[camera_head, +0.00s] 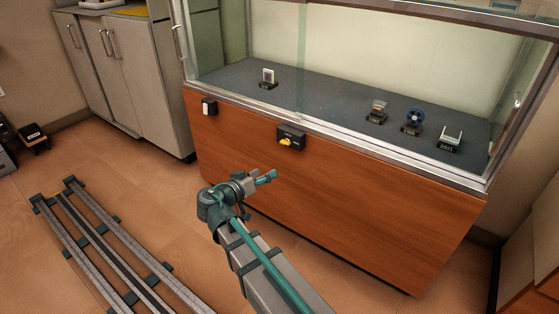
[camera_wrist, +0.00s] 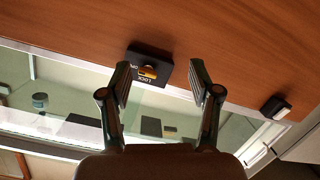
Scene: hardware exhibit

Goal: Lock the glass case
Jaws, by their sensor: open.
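The glass case (camera_head: 340,110) has a wood-panel base (camera_head: 340,185) and a metal-framed glass top. A black lock box with a yellow knob (camera_head: 290,138) is mounted on the upper part of the wood front. In the wrist view the lock box (camera_wrist: 150,64) appears upside down, with the word LOCK and the yellow knob showing. My gripper (camera_head: 268,177) is in front of the case, below and left of the lock box in the head view. In the wrist view my gripper (camera_wrist: 160,80) is open and empty; the lock box shows between its fingertips, apart from them.
A small black-and-white switch (camera_head: 209,107) sits on the case's left front; it also shows in the wrist view (camera_wrist: 276,107). Several small exhibits stand inside the case. Grey cabinets (camera_head: 125,75) stand at the left. Floor rails (camera_head: 105,240) lie at the lower left.

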